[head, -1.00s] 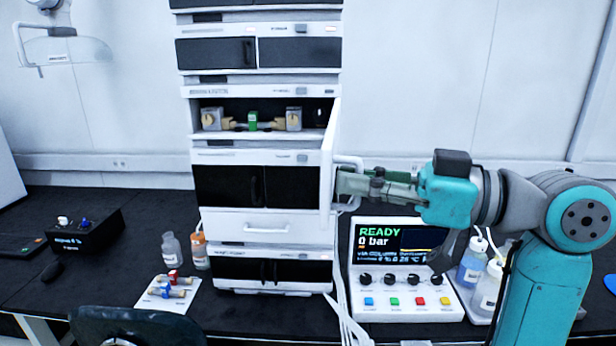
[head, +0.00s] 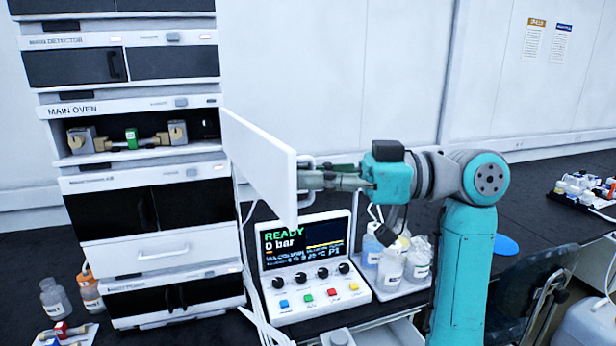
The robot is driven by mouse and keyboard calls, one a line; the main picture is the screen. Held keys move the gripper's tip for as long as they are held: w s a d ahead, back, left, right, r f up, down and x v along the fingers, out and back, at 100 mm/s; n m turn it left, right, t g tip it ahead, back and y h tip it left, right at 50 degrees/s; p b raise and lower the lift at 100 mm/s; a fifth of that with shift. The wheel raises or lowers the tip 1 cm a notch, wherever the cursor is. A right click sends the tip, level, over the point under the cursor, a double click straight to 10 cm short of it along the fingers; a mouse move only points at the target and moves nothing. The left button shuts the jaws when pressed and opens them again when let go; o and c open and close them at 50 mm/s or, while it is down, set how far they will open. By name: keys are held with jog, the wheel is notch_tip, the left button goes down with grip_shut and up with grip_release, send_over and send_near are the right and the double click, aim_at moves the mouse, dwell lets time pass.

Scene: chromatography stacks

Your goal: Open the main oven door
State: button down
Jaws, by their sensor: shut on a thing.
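The main oven (head: 130,108) is a labelled module in the white instrument stack at the left. Its white door (head: 258,163) stands swung out at the oven's right side, with its flat face showing. The oven's inside is exposed, with a green-bodied column piece (head: 131,138) between metal blocks. My gripper (head: 312,177) is at the door's far right edge, shut on the door handle (head: 304,163). The door hides part of the fingers and handle.
A control box (head: 306,262) reading READY, 0 bar stands below the door. Several bottles (head: 391,262) stand in a tray to its right. Two bottles (head: 90,290) stand at the lower left. A chair (head: 525,290) is at the right.

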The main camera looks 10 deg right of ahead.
jog(key=c, duration=1.5)
grip_release()
jog(key=shift+c, duration=0.2)
jog(key=s+d, duration=0.1)
jog(key=d, duration=1.1)
jog(key=shift+s, duration=0.25)
